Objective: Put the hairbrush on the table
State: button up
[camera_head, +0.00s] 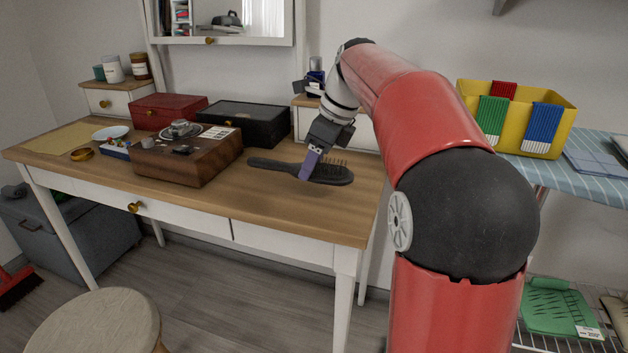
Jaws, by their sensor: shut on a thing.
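The black hairbrush (335,177) lies at the right part of the wooden table (300,214), bristles up, with its handle pointing left toward the wooden box. My gripper (307,172) reaches down from the upper right and is shut on the hairbrush near where the handle meets the head. The brush appears to be on or just above the tabletop; I cannot tell which. The far finger is hidden behind the near one.
A brown wooden box (183,163) stands left of the brush, with a black case (255,127) and a red box (165,108) behind. A round stool (95,322) is in front. The table's front right is clear.

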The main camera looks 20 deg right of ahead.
aim_at(314, 179)
jog(key=shift+f+b, duration=0.4)
jog(key=shift+f, duration=1.75)
jog(key=shift+f, duration=0.2)
jog(key=o, duration=1)
jog(key=shift+r, duration=0.1)
